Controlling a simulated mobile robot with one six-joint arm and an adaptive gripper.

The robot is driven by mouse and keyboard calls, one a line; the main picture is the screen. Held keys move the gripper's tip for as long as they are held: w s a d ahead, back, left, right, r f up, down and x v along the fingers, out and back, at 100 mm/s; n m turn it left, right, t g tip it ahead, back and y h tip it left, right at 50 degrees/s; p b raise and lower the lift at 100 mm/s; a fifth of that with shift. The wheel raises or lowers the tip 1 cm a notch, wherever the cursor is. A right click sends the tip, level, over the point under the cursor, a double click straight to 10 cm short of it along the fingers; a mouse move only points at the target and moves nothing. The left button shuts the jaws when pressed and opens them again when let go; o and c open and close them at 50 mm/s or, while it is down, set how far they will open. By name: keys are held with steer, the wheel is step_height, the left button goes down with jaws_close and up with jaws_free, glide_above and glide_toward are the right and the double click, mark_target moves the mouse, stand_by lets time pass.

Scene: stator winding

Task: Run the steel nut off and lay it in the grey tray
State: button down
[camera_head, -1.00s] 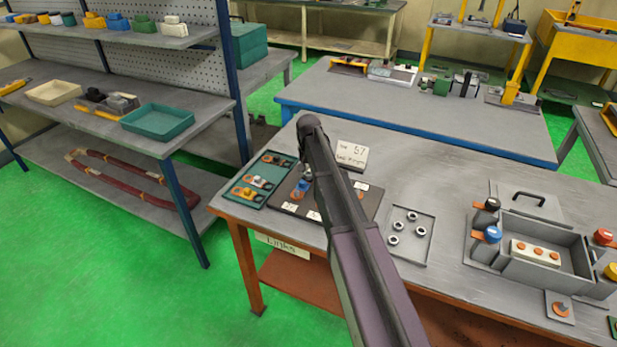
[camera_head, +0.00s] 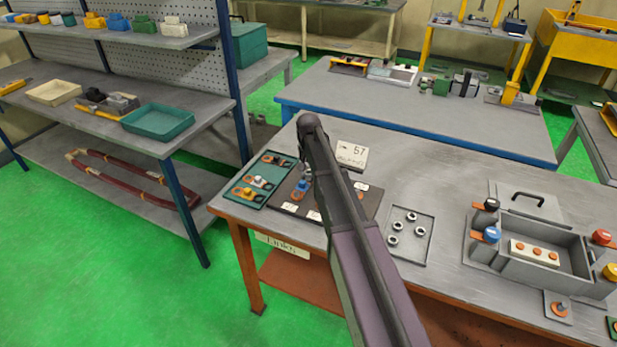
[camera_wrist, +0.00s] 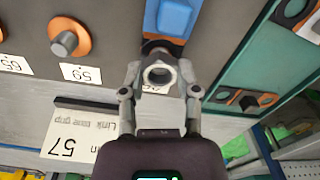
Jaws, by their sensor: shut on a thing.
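The steel nut (camera_wrist: 159,73) shows in the wrist view as a grey ring, between the two fingertips of my gripper (camera_wrist: 159,82), which is shut on it. It is beside a blue block (camera_wrist: 172,18) on the dark board (camera_wrist: 110,25); I cannot tell whether it is still on a stud. In the head view the dark board (camera_head: 369,203) lies on the bench, and my arm hides the gripper and the nut. The grey tray (camera_head: 411,252) lies to the right of the board with several steel nuts in it.
A green tray (camera_head: 247,203) with coloured parts adjoins the board's left side. A grey box (camera_head: 548,243) with coloured terminals is at the right. Bench top between the grey tray and that box is clear.

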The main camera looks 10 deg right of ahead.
steer(key=shift+r, duration=0.1)
steer(key=shift+r+p, duration=2.9)
steer(key=shift+p, duration=0.15)
steer(key=shift+d, duration=0.1)
